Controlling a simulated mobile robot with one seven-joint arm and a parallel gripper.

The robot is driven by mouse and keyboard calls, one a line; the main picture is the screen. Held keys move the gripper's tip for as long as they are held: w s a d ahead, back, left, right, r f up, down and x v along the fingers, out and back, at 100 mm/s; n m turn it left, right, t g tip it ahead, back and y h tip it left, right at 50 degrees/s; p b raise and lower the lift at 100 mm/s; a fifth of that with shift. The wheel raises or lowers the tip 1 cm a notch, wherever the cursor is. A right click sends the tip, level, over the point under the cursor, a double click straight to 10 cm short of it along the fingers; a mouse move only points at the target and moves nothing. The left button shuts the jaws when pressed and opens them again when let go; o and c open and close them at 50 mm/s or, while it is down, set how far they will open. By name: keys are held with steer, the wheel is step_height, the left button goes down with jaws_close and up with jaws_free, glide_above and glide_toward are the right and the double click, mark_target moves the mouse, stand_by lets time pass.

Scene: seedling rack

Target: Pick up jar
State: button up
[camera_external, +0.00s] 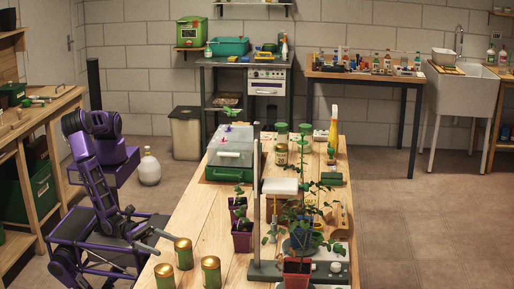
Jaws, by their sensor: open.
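Several green jars with gold lids stand upright at the near left corner of the wooden table. One jar (184,258) is at the back of this group, a second jar (211,275) is to its right, and a third jar (165,283) is in front, cut by the frame's bottom edge. Another gold-lidded jar (281,158) stands farther back. My gripper (167,245) is open at the table's left edge, its fingers pointing right toward the back jar of the near group. It looks empty. Whether a finger touches that jar, I cannot tell.
Potted seedlings (242,238) and a grey stand (256,240) are right of the jars. A red pot (296,275) is at the front. A grey-green case (232,150) stands farther back. The wooden table (195,215) is bare between the jars and the case.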

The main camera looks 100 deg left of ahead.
mark_target(191, 255)
steer(key=x, duration=0.9)
steer(key=shift+d+r+b, duration=0.15)
steer(key=shift+d+b, duration=0.05)
steer(key=shift+b, duration=0.1)
steer(key=c, duration=1.5)
